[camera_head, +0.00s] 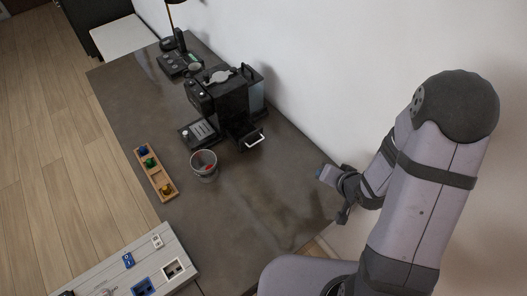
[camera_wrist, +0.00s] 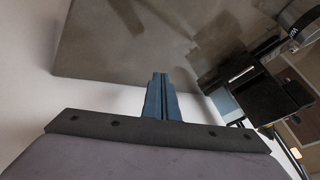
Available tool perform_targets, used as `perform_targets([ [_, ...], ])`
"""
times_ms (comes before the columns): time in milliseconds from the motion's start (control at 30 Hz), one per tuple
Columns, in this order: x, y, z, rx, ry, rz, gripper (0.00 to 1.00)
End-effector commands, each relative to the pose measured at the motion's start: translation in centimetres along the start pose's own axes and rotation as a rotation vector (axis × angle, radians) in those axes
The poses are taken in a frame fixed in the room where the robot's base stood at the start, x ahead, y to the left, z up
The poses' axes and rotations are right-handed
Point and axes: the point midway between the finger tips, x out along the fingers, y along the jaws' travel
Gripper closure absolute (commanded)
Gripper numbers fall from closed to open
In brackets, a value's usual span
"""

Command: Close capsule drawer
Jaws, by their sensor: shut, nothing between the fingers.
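The black coffee machine (camera_head: 212,98) stands on the dark counter toward the back, and part of it shows at the right of the wrist view (camera_wrist: 300,20). Its capsule drawer (camera_head: 246,137) sticks out of the machine's near right side. The drawer has a pale handle (camera_head: 255,138), which also shows in the wrist view (camera_wrist: 241,75). What is inside the drawer cannot be made out. My gripper (camera_head: 323,173) is shut and empty over the right part of the counter, well apart from the drawer. Its blue fingers (camera_wrist: 159,77) are together in the wrist view.
A clear cup (camera_head: 204,168) with something red in it stands in front of the machine. A wooden tray (camera_head: 168,196) with blue, green and yellow capsules lies left of it. A pale panel (camera_head: 120,270) is at lower left. The counter between gripper and drawer is clear; a wall runs behind.

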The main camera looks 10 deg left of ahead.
Motion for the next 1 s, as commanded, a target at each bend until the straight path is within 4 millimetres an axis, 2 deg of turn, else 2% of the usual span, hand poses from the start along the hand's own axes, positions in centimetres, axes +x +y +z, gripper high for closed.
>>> perform_targets([
  [33, 1.1, -0.5, 1.1, 0.050, 0.004, -0.064, 1.00],
  [167, 2.0, -3.3, 2.6, 0.199, 0.020, -0.263, 1.00],
  [300, 1.6, -6.0, 3.8, 0.372, 0.015, -0.463, 1.00],
  [433, 0.6, -7.8, 4.3, 0.508, 0.002, -0.607, 1.00],
  [700, -0.7, -9.1, 4.3, 0.635, -0.012, -0.733, 1.00],
  [1000, -0.2, -9.4, 4.2, 0.631, -0.012, -0.736, 1.00],
])
